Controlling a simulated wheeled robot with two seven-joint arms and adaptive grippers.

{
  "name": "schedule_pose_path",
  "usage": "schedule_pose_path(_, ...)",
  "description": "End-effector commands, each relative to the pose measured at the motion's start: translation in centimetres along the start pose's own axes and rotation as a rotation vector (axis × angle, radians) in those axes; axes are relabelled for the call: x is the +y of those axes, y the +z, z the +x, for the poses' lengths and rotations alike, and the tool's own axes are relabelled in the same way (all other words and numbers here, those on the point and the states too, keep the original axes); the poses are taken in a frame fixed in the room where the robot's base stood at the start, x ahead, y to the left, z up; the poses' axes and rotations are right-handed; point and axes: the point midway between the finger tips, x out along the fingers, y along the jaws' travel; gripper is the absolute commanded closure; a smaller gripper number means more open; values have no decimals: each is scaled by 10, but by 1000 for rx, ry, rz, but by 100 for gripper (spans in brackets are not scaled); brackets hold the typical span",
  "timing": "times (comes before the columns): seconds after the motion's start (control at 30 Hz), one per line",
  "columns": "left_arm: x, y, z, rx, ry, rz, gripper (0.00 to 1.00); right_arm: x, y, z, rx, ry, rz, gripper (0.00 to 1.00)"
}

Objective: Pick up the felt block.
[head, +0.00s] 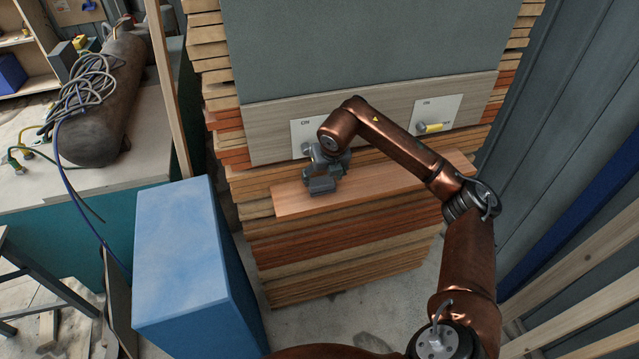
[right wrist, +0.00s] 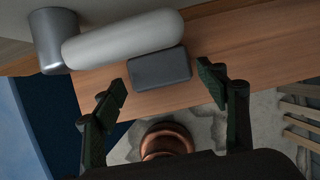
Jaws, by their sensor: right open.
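The felt block is a small dark grey block (right wrist: 160,68) lying on the wooden ledge (right wrist: 226,52) in the right wrist view. In the head view a grey block shape (head: 321,187) shows on the ledge (head: 400,181), just below my right gripper (head: 323,168). My right gripper is open and empty, with one finger to each side of the block in the right wrist view. The block appears just beyond the fingertips, and I see no finger touching it. My left gripper is not in view.
A metal hub (right wrist: 55,42) with a pale rounded handle (right wrist: 122,38) sits close behind the block. A second switch with a yellow-tipped handle (head: 432,128) is on the panel to the right. A tall blue box (head: 177,245) stands left of the ledge.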

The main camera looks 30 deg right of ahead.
Motion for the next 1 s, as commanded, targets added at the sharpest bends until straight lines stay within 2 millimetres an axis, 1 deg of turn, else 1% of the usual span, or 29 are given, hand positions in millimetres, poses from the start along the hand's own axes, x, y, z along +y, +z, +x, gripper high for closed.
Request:
schedule_pose_path(0.03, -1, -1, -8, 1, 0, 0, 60, 0, 1, 6, 5, -1, 0, 28)
schedule_pose_path(0.1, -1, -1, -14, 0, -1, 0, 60, 0, 4, 16, 5, 1, 0, 24)
schedule_pose_path(0.2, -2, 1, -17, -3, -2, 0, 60, 1, 4, 30, 4, 1, -1, 18)
schedule_pose_path(0.3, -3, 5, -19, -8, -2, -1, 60, 0, 4, 39, 2, 0, -2, 18)
schedule_pose_path(0.57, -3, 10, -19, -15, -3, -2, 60, 0, 4, 42, 1, 0, -2, 18)
schedule_pose_path(1.0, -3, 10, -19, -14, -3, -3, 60, 0, 4, 42, 1, 0, -2, 48)
